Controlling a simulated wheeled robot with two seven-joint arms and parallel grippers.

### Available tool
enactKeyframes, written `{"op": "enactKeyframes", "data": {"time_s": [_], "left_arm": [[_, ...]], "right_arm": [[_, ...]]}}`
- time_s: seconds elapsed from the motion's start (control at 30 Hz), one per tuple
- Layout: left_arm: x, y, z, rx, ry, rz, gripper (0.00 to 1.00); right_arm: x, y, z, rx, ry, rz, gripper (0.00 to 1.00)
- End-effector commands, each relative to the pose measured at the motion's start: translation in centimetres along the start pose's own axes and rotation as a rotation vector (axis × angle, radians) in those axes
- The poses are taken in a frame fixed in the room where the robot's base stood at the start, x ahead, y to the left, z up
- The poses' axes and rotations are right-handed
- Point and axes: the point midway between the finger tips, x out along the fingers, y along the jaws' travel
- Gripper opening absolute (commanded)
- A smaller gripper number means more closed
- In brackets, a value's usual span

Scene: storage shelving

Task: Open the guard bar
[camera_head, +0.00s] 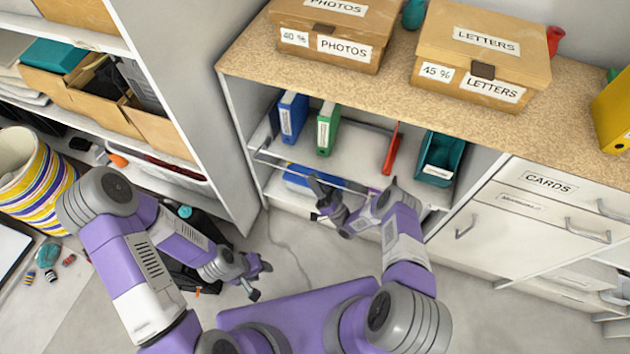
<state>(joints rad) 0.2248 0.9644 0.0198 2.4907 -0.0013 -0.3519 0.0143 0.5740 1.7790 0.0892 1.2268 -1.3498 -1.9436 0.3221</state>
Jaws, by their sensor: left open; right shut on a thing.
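The guard bar (290,166) is a thin pale rail that runs across the front of the open shelf under the wooden counter. My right gripper (318,192) is at the bar, near its middle, and is shut on it; its fingers hide part of the rail. My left gripper (262,281) is open and empty, low over the floor to the left, well apart from the bar.
Behind the bar stand a blue binder (292,116), a green binder (327,128), a red binder (392,150) and a teal bin (440,158). Two cardboard boxes, PHOTOS (330,32) and LETTERS (482,55), sit on the counter (395,88).

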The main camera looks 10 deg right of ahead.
Motion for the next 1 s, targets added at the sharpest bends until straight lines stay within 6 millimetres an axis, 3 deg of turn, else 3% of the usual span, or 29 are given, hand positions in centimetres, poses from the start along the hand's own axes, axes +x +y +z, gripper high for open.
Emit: {"op": "enactKeyframes", "data": {"time_s": [0.13,0.17,0.3,0.67,1.0], "left_arm": [[0.0,0.0,0.0,0.000,0.000,0.000,0.43],[0.0,0.0,0.0,0.000,0.000,0.000,0.43],[0.0,0.0,0.0,0.000,0.000,0.000,0.43],[0.0,0.0,0.0,0.000,0.000,0.000,0.43],[-0.1,0.0,0.0,0.000,0.000,0.000,0.43]], "right_arm": [[0.0,0.0,0.0,0.000,0.000,0.000,0.00],[0.0,0.0,0.0,0.000,0.000,0.001,0.13],[0.0,0.0,0.0,0.001,0.000,0.001,0.34],[-0.6,0.0,0.0,0.001,0.000,0.003,0.34],[-6.0,0.1,0.0,-0.001,0.001,0.005,0.34]]}}
